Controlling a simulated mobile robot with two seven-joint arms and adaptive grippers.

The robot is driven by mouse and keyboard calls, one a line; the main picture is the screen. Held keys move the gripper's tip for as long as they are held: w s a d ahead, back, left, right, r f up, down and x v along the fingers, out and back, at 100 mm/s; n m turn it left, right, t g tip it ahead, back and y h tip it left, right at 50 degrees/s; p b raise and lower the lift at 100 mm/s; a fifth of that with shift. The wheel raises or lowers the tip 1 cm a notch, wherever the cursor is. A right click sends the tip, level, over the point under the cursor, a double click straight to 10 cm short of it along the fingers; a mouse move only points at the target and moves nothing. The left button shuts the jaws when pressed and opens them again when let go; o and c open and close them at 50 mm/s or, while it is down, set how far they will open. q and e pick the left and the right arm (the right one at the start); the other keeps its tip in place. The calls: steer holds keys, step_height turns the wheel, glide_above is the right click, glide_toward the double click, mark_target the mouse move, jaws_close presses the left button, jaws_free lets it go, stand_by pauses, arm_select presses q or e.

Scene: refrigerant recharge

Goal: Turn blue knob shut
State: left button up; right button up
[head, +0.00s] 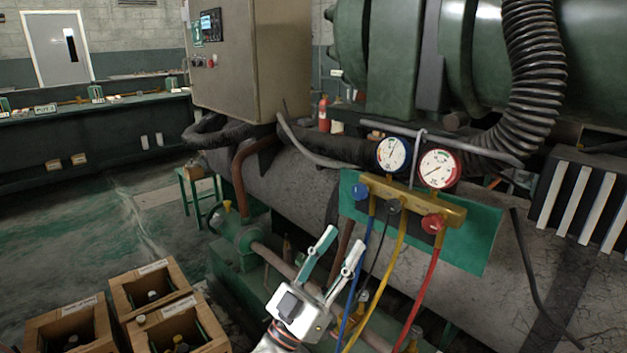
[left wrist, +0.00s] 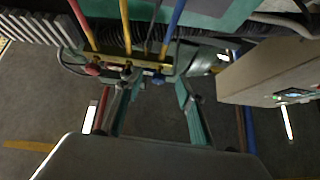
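The blue knob (head: 361,191) is on the left end of a brass gauge manifold (head: 412,199), below the blue-rimmed gauge (head: 393,154). In the left wrist view the blue knob (left wrist: 158,79) appears between my finger tips, beyond them. My left gripper (head: 344,240) is open and empty, its fingers pointing up, below the blue knob and apart from it. In the left wrist view the left gripper (left wrist: 158,88) has its fingers spread wide. My right gripper is not in view.
A red knob (head: 433,223) and a dark knob (head: 393,205) sit on the same manifold. Blue (head: 351,286), yellow (head: 383,272) and red (head: 425,284) hoses hang close to my left gripper. A green panel (head: 477,244) lies behind. Wooden crates (head: 68,327) stand at lower left.

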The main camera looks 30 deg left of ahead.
arm_select(q)
steer(key=h, duration=0.2)
glide_toward(356, 196)
step_height(356, 196, up, 2)
steer(key=w, duration=0.2)
steer(key=shift+m+t, duration=0.3)
steer(key=shift+m, duration=0.2)
steer(key=shift+d+p+x, duration=0.2)
steer(key=shift+p+x, duration=0.05)
steer(key=shift+x, duration=1.8)
steer(key=shift+d+p+x, duration=0.2)
steer(key=shift+x, duration=1.8)
steer(key=shift+f, duration=0.15)
jaws_close()
